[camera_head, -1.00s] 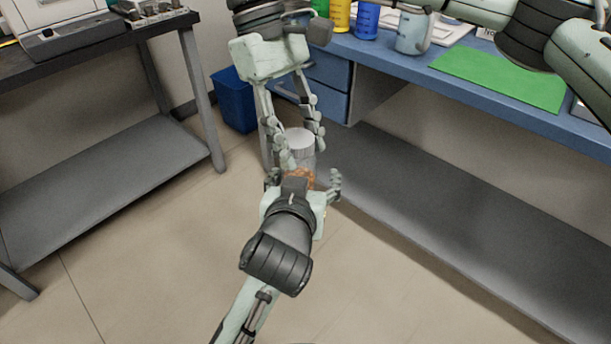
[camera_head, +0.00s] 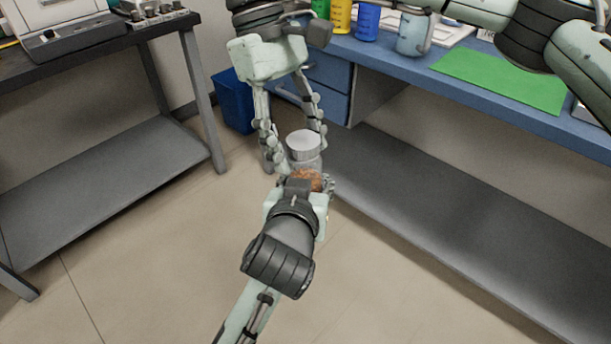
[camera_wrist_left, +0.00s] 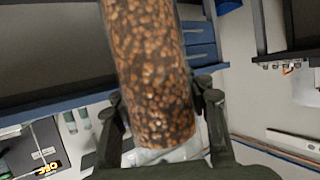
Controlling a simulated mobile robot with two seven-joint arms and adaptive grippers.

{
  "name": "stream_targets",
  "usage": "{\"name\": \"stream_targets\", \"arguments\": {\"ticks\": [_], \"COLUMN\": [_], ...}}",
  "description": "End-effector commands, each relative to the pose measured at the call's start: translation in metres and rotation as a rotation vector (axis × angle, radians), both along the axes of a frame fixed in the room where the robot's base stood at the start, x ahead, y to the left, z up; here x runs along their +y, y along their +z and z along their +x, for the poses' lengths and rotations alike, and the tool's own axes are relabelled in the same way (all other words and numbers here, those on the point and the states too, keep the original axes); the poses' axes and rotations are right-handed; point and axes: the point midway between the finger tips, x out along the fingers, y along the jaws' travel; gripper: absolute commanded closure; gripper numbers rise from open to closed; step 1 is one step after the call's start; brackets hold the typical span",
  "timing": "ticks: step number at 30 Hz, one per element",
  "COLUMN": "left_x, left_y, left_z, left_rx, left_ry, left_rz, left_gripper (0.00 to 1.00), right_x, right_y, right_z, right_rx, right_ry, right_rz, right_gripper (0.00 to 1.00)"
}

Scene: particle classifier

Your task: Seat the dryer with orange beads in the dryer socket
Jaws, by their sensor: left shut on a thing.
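The dryer (camera_head: 306,162) is a clear cylinder with a pale cap and orange-brown beads, held up in the air near the middle of the head view. My left gripper (camera_head: 308,184), reaching up from below, is shut on its bead-filled lower part. In the left wrist view the bead-filled dryer (camera_wrist_left: 148,70) stands between the left fingers (camera_wrist_left: 160,115). My right gripper (camera_head: 303,155) comes down from above, its fingers spread either side of the cap; contact there is hard to judge. I cannot make out the dryer socket.
A blue bench (camera_head: 470,105) with a green mat (camera_head: 505,78) and several cups and bottles stands at the right. A dark table (camera_head: 95,60) with equipment is at the left. A blue bin (camera_head: 233,100) stands behind; the floor in front is clear.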

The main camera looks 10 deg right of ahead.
Motion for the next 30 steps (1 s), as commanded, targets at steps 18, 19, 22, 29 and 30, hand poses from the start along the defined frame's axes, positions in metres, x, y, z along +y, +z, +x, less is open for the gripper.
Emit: {"name": "stream_targets", "arguments": {"ticks": [18, 19, 22, 29, 30], "left_x": [0.003, 0.003, 0.003, 0.003, 0.003], "left_y": [0.001, 0.001, 0.001, 0.001, 0.001], "left_z": [0.002, 0.002, 0.002, 0.002, 0.002], "left_rx": [-0.003, -0.003, -0.003, -0.003, -0.003], "left_ry": [0.007, 0.007, 0.008, 0.008, 0.008], "left_rz": [0.002, 0.002, 0.003, 0.003, 0.003], "left_gripper": [1.0, 1.0, 1.0, 1.0, 1.0], "right_x": [0.005, 0.007, 0.012, 0.021, 0.023], "right_y": [0.031, 0.038, 0.058, 0.096, 0.1], "right_z": [0.012, 0.014, 0.021, 0.033, 0.034], "right_rx": [-0.005, -0.006, -0.006, -0.004, -0.003], "right_ry": [-0.005, -0.005, -0.006, -0.005, -0.003], "right_rz": [-0.008, -0.009, -0.008, -0.008, -0.008], "right_gripper": [0.37, 0.37, 0.37, 0.37, 0.37]}}
